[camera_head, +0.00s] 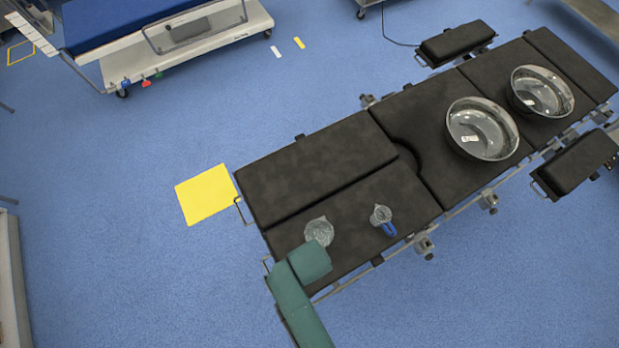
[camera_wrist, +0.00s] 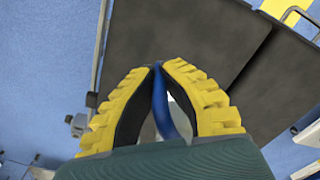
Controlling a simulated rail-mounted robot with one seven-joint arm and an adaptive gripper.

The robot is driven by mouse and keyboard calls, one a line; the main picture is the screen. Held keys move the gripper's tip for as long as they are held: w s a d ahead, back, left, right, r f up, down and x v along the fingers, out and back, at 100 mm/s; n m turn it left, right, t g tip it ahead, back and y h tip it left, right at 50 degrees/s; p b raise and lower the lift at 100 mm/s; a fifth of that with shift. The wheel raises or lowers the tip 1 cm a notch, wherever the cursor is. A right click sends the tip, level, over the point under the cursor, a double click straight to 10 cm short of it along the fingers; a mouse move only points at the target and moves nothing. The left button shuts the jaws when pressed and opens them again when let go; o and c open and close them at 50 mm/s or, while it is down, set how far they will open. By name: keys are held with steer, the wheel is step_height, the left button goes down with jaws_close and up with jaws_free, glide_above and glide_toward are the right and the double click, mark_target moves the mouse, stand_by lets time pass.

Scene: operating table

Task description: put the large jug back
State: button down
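The large jug (camera_head: 319,230) is clear and shows at the near left end of the black operating table (camera_head: 310,170), just beyond my green arm, which hides its handle side. In the wrist view, my gripper (camera_wrist: 158,70) has its yellow fingers closed together around a blue handle (camera_wrist: 162,110), which fits the large jug. The jug's body is mostly hidden there behind the fingers and wrist. I cannot tell whether the jug rests on the table or is slightly raised. A smaller clear jug (camera_head: 381,214) with a blue handle stands on the table to the right.
Two large clear bowls, one nearer (camera_head: 482,128) and one farther (camera_head: 542,91), stand farther up the table, each with a white label. A yellow square (camera_head: 206,194) lies on the blue floor beside the table's left end. The table top between jugs and bowls is clear.

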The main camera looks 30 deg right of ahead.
steer(key=shift+f+b, duration=0.35)
steer(key=shift+f, duration=2.25)
steer(key=c, duration=1.2)
jaws_free()
steer(key=shift+f, duration=0.1)
steer(key=shift+c, duration=0.2)
